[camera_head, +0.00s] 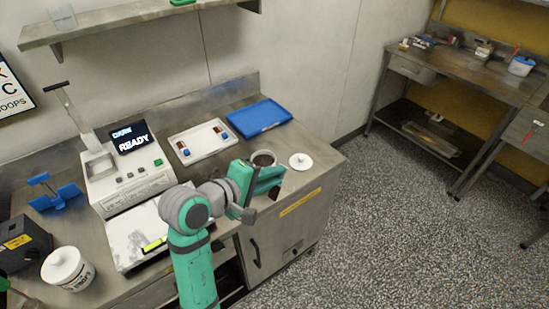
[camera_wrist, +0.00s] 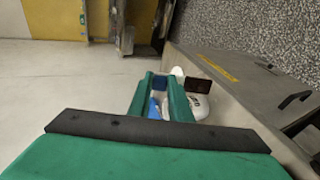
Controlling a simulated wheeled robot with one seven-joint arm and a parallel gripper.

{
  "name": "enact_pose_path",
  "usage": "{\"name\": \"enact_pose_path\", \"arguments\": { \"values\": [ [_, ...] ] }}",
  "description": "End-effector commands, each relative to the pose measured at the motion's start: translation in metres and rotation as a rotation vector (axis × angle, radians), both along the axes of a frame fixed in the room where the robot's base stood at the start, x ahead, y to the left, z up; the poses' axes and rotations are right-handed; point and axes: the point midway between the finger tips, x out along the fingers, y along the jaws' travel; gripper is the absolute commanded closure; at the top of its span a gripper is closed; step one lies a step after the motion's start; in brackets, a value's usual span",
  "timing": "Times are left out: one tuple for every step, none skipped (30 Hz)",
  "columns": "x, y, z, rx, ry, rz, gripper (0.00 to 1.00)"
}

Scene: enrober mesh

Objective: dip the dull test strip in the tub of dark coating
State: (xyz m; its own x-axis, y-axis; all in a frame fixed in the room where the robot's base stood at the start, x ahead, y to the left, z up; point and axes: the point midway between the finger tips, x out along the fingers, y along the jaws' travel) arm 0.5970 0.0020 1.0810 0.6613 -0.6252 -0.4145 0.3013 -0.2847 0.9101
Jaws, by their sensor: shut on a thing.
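My gripper (camera_head: 268,178) is shut on a test strip (camera_head: 275,194), whose dark brown end sticks out below the fingers. In the wrist view the strip's brown end (camera_wrist: 199,86) is to the right of the green fingers, and a blue part shows between them. The open white tub of dark coating (camera_head: 263,158) stands on the bench just behind the gripper, partly hidden by it. The strip looks outside the tub, in front of it; its exact height is unclear. The tub also shows partly behind the fingers in the wrist view (camera_wrist: 198,107).
A white lid (camera_head: 301,162) lies right of the tub. A white tray (camera_head: 183,157) with small blue and brown strips and a blue tray (camera_head: 259,116) lie behind. A machine reading READY (camera_head: 130,180) stands left. A lidded white tub (camera_head: 68,268) is at front left.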

Motion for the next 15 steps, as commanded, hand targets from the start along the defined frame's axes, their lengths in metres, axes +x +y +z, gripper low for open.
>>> {"name": "enact_pose_path", "arguments": {
  "values": [
    [-0.004, -0.002, -0.015, -0.007, 0.006, 0.021, 1.0],
    [-0.004, -0.002, -0.023, -0.007, 0.005, 0.035, 1.0],
    [-0.005, -0.002, -0.033, -0.008, 0.006, 0.053, 1.0],
    [-0.006, -0.002, -0.041, -0.006, 0.006, 0.065, 1.0],
    [-0.007, -0.002, -0.049, -0.007, 0.007, 0.079, 1.0],
    [-0.008, -0.003, -0.06, -0.007, 0.005, 0.096, 1.0],
    [-0.009, -0.004, -0.068, -0.007, 0.007, 0.109, 1.0],
    [-0.01, -0.004, -0.076, -0.006, 0.007, 0.121, 1.0],
    [-0.011, -0.004, -0.087, -0.008, 0.007, 0.14, 1.0],
    [-0.012, -0.005, -0.095, -0.007, 0.008, 0.152, 1.0],
    [-0.014, -0.006, -0.104, -0.006, 0.008, 0.166, 1.0],
    [-0.014, -0.006, -0.115, -0.007, 0.008, 0.184, 1.0],
    [-0.016, -0.007, -0.124, -0.006, 0.008, 0.198, 1.0],
    [-0.017, -0.007, -0.133, -0.005, 0.009, 0.213, 1.0],
    [-0.018, -0.007, -0.145, -0.006, 0.009, 0.233, 1.0]
  ]
}}
